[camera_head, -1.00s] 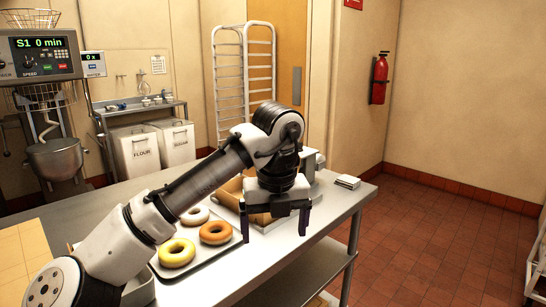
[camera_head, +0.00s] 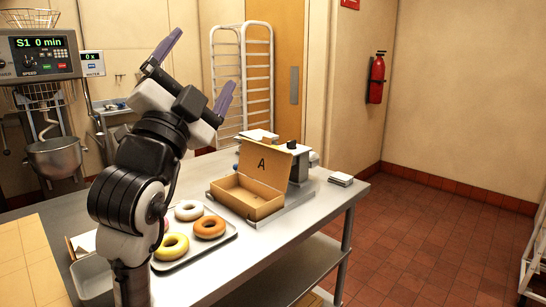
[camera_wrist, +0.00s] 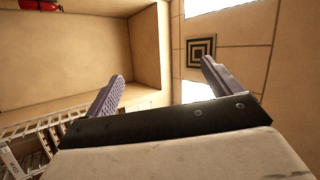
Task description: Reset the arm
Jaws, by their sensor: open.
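My gripper (camera_head: 194,74) is raised above the left part of the steel table in the head view, with its fingers pointing up. Its two purple-grey fingers are spread apart and nothing is between them. The wrist view also shows the open gripper (camera_wrist: 160,90), facing the ceiling and upper walls. My arm stands folded upright at the left of the table and hides part of the table's back left.
A tray (camera_head: 225,235) holds a white donut (camera_head: 188,210), an orange donut (camera_head: 210,227) and a yellow donut (camera_head: 172,246). An open cardboard box (camera_head: 262,209) marked A stands behind it, empty. A mixer (camera_head: 55,155) is at the left; a rack (camera_head: 242,85) is behind.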

